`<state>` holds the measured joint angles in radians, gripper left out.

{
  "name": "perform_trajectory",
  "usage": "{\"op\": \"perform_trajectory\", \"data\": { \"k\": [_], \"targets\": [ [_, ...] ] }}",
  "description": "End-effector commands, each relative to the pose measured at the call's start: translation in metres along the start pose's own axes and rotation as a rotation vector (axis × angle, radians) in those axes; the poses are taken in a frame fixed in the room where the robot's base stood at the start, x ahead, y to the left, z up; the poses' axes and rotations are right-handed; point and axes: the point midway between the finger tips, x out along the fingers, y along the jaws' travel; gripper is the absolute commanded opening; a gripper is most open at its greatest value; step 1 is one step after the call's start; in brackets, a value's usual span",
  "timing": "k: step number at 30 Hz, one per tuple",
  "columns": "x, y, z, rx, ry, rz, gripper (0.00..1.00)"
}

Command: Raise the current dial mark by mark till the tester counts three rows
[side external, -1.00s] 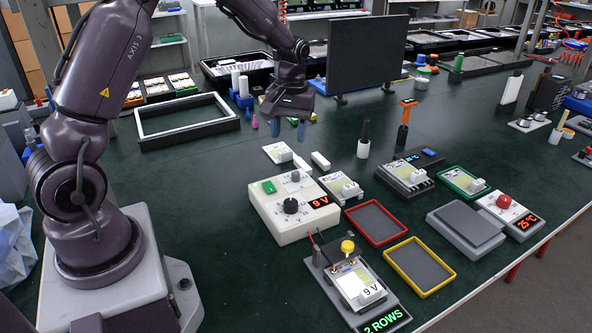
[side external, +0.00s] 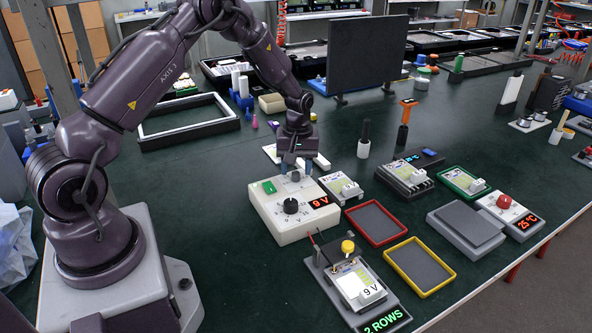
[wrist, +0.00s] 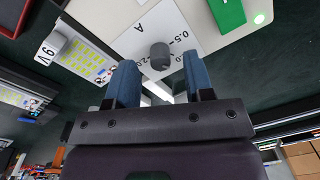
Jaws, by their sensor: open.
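The cream power supply (side external: 305,222) has a small grey current dial (wrist: 160,55) at its back, marked A with numbers such as 0.5 and 2.0. A larger black voltage knob (side external: 291,206) and a red 9 V display (side external: 321,201) are in front of it. My gripper (side external: 297,167) is open, pointing down over the back of the supply. In the wrist view the dial shows between the blue fingertips; I cannot tell whether they touch it. The tester (side external: 340,262) holds a 9 V board (side external: 362,289), and its display (side external: 384,320) reads 2 ROWS in green.
A green switch (side external: 269,187) is left of the dial on the supply. Red (side external: 357,237) and yellow (side external: 449,283) trays lie to the right. A small board (side external: 341,187) lies close beside the supply. A black screen (side external: 366,50) stands behind. Open table lies left of the supply.

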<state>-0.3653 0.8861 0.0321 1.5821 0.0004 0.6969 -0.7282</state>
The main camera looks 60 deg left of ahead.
Motion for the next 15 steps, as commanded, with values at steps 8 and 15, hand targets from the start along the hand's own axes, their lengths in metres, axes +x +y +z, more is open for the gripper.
{"op": "perform_trajectory", "data": {
  "k": [8, 15],
  "targets": [
    [0.014, 0.0001, -0.0002, 0.001, 0.001, 0.001, 0.48],
    [0.0137, 0.0001, -0.0001, 0.001, 0.001, 0.001, 0.36]
  ]
}}
